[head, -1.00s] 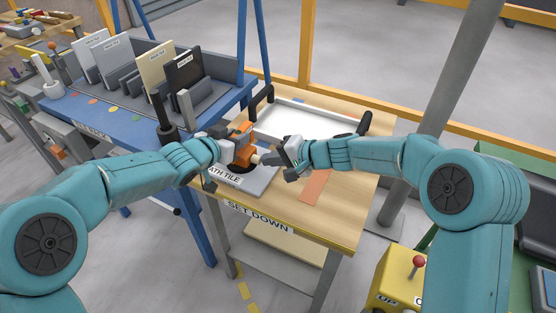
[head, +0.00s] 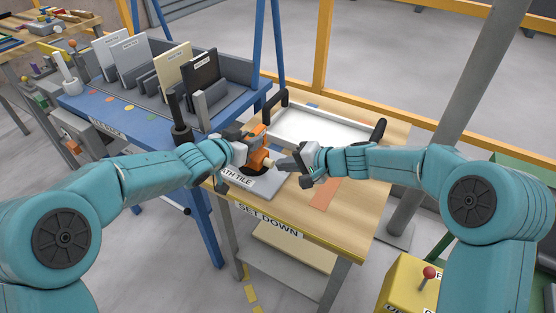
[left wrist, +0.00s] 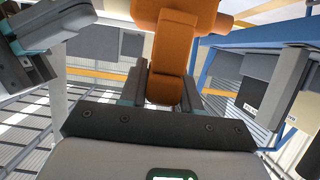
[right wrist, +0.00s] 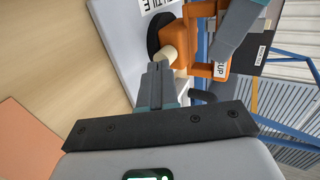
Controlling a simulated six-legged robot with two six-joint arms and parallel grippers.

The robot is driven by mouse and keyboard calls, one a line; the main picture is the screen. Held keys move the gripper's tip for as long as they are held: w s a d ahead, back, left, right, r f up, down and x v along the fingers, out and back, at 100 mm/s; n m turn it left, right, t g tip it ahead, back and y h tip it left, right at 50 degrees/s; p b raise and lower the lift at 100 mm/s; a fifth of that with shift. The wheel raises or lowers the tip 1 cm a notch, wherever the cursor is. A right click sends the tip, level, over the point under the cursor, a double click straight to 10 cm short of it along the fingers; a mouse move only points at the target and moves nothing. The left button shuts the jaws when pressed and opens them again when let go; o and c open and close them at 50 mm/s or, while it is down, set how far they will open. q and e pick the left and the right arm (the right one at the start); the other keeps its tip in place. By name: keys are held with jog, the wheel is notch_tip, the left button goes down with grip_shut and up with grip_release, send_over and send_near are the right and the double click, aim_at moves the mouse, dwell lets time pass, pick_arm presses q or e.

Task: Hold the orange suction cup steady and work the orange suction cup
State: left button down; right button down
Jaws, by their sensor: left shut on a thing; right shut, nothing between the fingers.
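The orange suction cup (head: 257,146) stands on the grey slab marked PATH TILE (head: 268,187), its black pad partly hidden. In the left wrist view its orange handle (left wrist: 173,55) is between the fingers. My left gripper (head: 245,150) is shut on it from the left. My right gripper (head: 281,163) is shut and empty at the cup's right side. In the right wrist view its closed fingertips (right wrist: 160,72) are at the pale knob (right wrist: 173,54) on the orange body (right wrist: 210,45); I cannot tell whether they touch. An UP label (right wrist: 220,70) shows on the cup.
The slab lies on a wooden table with a SET DOWN label (head: 268,220). A white tray with black handles (head: 318,128) is behind, and an orange strip (head: 325,194) lies to the right. A blue rack (head: 150,115) holds upright tiles at the left. A grey post (head: 455,110) stands right.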

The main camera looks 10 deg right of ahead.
jog(key=v, duration=1.1)
jog(key=shift+d+f, duration=0.15)
jog(key=shift+f, duration=0.1)
jog(key=shift+s, duration=0.15)
jog(key=x, duration=0.4)
jog(key=f+x, duration=0.1)
jog(key=x, duration=0.3)
jog(key=shift+s+d, duration=0.15)
jog(key=w+a, duration=0.2)
jog(key=shift+a, duration=0.35)
jog(key=shift+w+a, duration=0.3)
